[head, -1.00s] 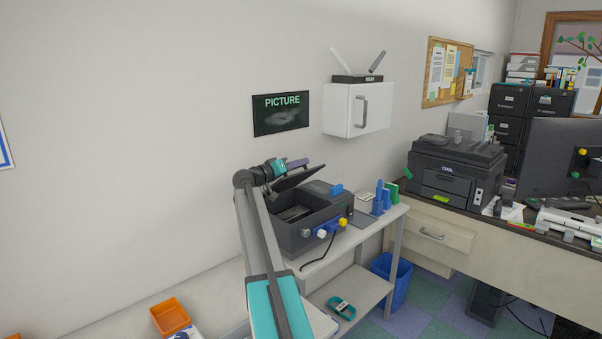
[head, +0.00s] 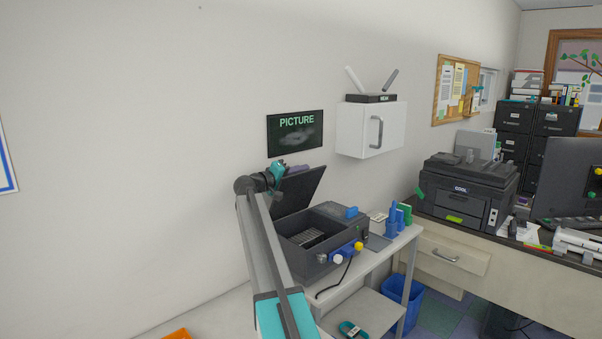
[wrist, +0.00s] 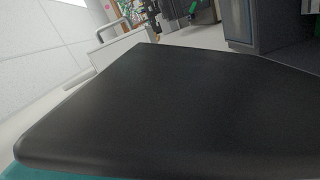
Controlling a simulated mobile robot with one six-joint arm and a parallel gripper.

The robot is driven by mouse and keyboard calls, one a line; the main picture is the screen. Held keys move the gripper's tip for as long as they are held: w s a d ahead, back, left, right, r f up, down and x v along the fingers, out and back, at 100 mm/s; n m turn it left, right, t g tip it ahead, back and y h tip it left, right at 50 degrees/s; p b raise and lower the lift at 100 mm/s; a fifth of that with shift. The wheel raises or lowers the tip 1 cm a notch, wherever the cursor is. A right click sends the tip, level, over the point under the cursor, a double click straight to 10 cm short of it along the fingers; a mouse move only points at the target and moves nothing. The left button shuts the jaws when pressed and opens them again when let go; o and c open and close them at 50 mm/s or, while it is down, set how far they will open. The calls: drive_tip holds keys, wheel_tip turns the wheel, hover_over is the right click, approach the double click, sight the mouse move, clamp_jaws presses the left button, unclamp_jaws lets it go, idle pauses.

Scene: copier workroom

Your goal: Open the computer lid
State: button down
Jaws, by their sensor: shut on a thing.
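The computer (head: 325,250) is a dark grey box with an open top. It stands on a narrow white table in the middle of the head view. Its dark lid (head: 303,190) is raised steeply on the left, and the inside shows below it. My gripper (head: 284,172) is at the lid's upper edge, shut on it. In the wrist view the lid (wrist: 180,110) fills most of the picture as a flat black panel, with a teal strip of my gripper below. My fingertips are not clear in either view.
A white wall cabinet (head: 362,128) and a dark picture sign (head: 294,131) hang on the wall above. Blue and green items (head: 393,222) stand right of the computer. A black printer (head: 468,190) sits on the desk at right. A blue bin (head: 430,302) is below.

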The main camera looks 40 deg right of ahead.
drive_tip(key=shift+s+d, duration=0.15)
drive_tip(key=shift+s, duration=0.05)
drive_tip(key=c, duration=1.8)
unclamp_jaws()
drive_tip(key=shift+w, duration=0.15)
drive_tip(key=shift+a, duration=0.25)
drive_tip(key=a, duration=0.4)
drive_tip(key=a+b, duration=0.1)
drive_tip(key=a, duration=0.4)
drive_tip(key=s+a+b, duration=0.1)
drive_tip(key=a, duration=0.3)
drive_tip(key=shift+a, duration=0.3)
